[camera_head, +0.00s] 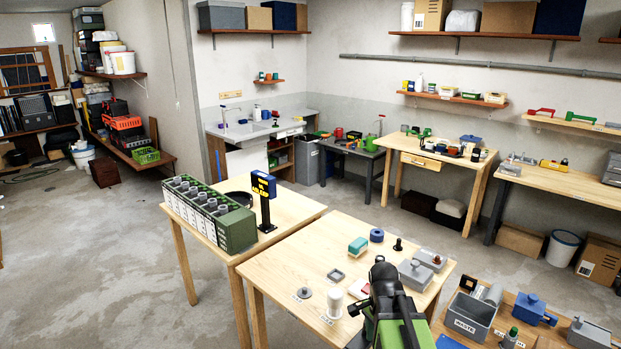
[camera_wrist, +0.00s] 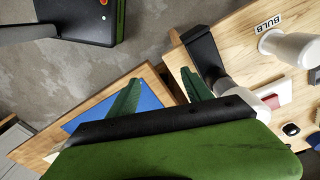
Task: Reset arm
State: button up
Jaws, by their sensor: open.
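My arm (camera_head: 385,295), green and black, rises at the bottom of the head view in front of the near wooden table (camera_head: 285,275). Its fingertips cannot be made out there. In the wrist view my gripper (camera_wrist: 160,88) has its two green fingers spread apart with nothing between them. Behind the fingers are a grey floor and a blue flat patch (camera_wrist: 115,112) on a wooden surface. A white cylinder (camera_wrist: 290,45) beside a BULB label stands on the wooden table to the right of the fingers, apart from them.
The near table holds a teal block (camera_head: 358,246), a blue ring (camera_head: 376,235), a grey box (camera_head: 415,275) and a white cylinder (camera_head: 335,303). A green case (camera_head: 237,230) and a dark sign stand on the left table. A WASTE bin (camera_head: 468,318) is at right. Open floor lies left.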

jog(key=s+a+n, duration=0.2)
jog(key=a+n, duration=0.4)
jog(key=n, duration=0.7)
jog(key=shift+s+a+f+y, duration=0.15)
jog(key=shift+a+f+y, duration=0.15)
jog(key=shift+a+f, duration=0.05)
jog(key=shift+c, duration=0.5)
